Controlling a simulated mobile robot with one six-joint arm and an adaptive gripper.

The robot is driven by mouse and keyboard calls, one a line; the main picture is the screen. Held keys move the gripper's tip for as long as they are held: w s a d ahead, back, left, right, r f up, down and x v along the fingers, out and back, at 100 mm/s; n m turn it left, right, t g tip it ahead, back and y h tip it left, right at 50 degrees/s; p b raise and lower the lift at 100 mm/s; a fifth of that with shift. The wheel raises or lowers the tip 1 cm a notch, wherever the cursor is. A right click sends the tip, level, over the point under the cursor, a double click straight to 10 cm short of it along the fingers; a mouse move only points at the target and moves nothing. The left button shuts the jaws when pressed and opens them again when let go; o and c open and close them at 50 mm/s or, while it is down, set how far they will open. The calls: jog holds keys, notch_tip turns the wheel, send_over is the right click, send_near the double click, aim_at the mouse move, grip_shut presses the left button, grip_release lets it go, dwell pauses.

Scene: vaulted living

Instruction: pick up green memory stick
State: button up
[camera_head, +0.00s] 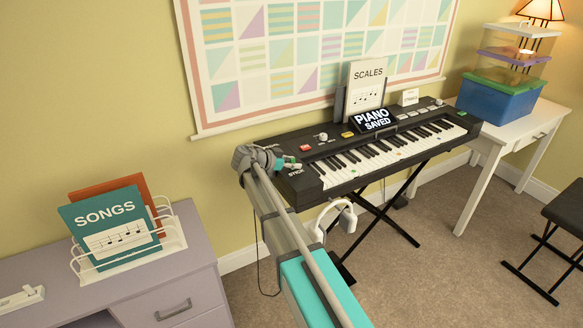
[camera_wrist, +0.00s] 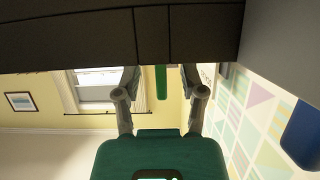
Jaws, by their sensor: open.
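The green memory stick (camera_wrist: 161,80) shows in the wrist view as a narrow green bar. It stands out from the dark body of the keyboard piano (camera_wrist: 70,45), between my gripper's two fingers. My gripper (camera_wrist: 160,84) is open, with one finger on each side of the stick and a visible gap to each. In the head view, my gripper (camera_head: 284,163) is at the left end of the keyboard piano (camera_head: 318,152), by a label reading STICK. Small green bits show there, but my gripper partly hides the spot.
A screen (camera_head: 374,119) on the piano reads PIANO SAVED. A SCALES sheet (camera_head: 367,84) stands behind it. White headphones (camera_head: 336,215) hang below the left end. A grey desk (camera_head: 190,245) with a SONGS book (camera_head: 112,226) is at left; a white table (camera_head: 520,128) with stacked boxes is at right.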

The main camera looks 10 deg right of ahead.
aim_at(293, 159)
grip_shut()
dwell(0.3)
jog(key=shift+r, duration=0.2)
notch_tip(293, 159, up, 3)
jog(key=p, duration=0.3)
jog(key=s+d+r+p, duration=0.1)
jog(key=s+r+p, duration=0.8)
jog(key=s, duration=0.5)
jog(key=shift+r+p, duration=0.35)
jog(key=shift+p, duration=0.15)
jog(key=shift+d, duration=0.1)
